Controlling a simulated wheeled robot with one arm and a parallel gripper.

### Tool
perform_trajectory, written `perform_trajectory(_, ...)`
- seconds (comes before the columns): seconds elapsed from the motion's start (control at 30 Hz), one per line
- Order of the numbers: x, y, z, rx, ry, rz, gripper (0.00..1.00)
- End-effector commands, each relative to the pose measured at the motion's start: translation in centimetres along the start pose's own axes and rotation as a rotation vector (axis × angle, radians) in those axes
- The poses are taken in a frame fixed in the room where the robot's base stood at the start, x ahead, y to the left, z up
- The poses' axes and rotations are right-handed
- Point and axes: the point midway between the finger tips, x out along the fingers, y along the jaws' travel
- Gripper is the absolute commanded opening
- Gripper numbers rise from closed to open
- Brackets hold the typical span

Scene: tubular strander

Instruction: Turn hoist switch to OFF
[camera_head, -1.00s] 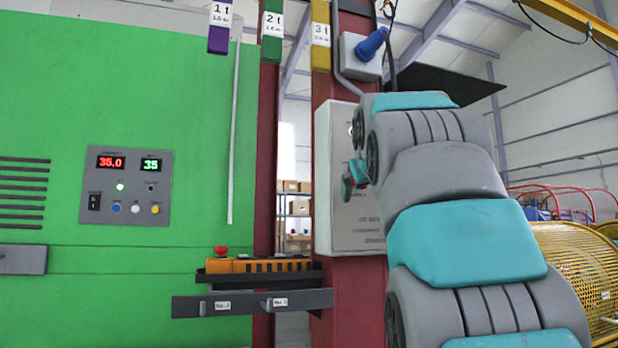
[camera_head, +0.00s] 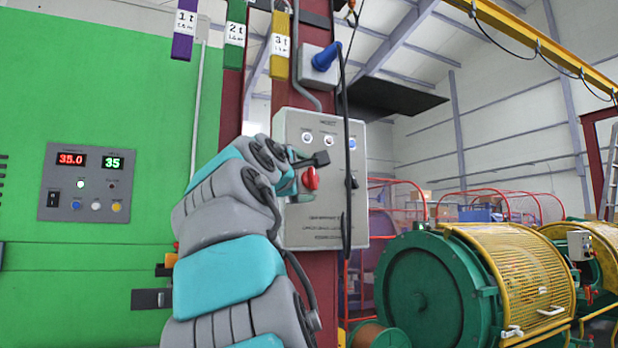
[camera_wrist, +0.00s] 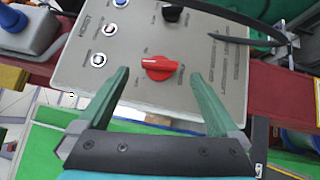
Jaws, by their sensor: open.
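The hoist switch is a red rotary knob (camera_head: 311,178) on a grey control box (camera_head: 345,225) fixed to a dark red column. In the wrist view the box's panel reads HOIST, and the red knob (camera_wrist: 160,68) has a white mark pointing towards the left of the picture. My gripper (camera_wrist: 160,76) is open and empty. Its two green fingers lie left and right of the knob in the wrist view, with a gap on each side. I cannot tell how far the fingertips are from the panel. The small labels around the knob are too small to read.
A black switch (camera_head: 351,182) and several indicator lamps share the panel. A green machine with a yellow mesh guard (camera_head: 515,270) stands at the right.

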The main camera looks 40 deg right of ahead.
Motion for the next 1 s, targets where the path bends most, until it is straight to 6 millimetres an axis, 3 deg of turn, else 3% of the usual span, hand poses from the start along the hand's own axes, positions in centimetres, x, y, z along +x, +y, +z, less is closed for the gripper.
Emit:
perform_trajectory(0.3, 3.5, 0.1, 0.1, 0.003, 0.0, 0.0, 0.99)
perform_trajectory(0.67, 4.0, 0.0, 0.1, 0.003, 0.0, 0.0, 0.99)
perform_trajectory(1.0, 4.0, 0.0, 0.1, 0.003, 0.0, 0.0, 0.62)
